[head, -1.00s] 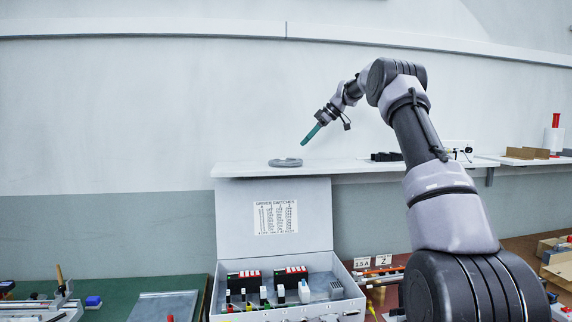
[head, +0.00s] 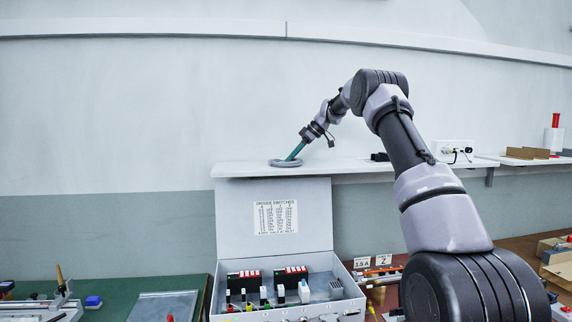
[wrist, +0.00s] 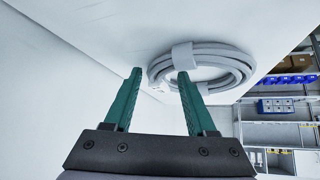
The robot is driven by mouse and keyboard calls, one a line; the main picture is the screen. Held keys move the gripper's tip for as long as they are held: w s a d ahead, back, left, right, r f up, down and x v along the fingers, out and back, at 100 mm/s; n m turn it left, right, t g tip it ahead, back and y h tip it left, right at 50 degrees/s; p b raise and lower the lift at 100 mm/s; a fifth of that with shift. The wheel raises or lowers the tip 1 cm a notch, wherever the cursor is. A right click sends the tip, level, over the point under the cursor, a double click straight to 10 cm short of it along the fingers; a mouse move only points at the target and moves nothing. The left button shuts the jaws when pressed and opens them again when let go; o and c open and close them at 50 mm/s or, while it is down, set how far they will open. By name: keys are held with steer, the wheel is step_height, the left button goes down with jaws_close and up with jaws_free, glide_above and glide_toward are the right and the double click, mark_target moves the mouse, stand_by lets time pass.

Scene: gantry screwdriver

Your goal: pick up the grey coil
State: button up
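The grey coil (head: 285,163) lies flat on the white wall shelf (head: 235,169), near its left end. In the wrist view the coil (wrist: 235,64) is a ring of several strands with a pale band around it. My gripper (head: 291,157) reaches down to the coil from the upper right. In the wrist view the green fingers of my gripper (wrist: 160,76) are apart. The right fingertip overlaps the coil at the band, and the left fingertip is just outside the ring. I cannot tell whether either finger touches it.
A grey case (head: 275,219) with an open lid stands below the shelf. Farther right on the shelf are a black object (head: 380,157), a white box (head: 452,150) and a brown cardboard tray (head: 527,153). The shelf left of the coil is clear.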

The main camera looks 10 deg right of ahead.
jaws_close()
steer(key=shift+r, duration=0.15)
step_height(320, 180, up, 10)
stand_by(0.4)
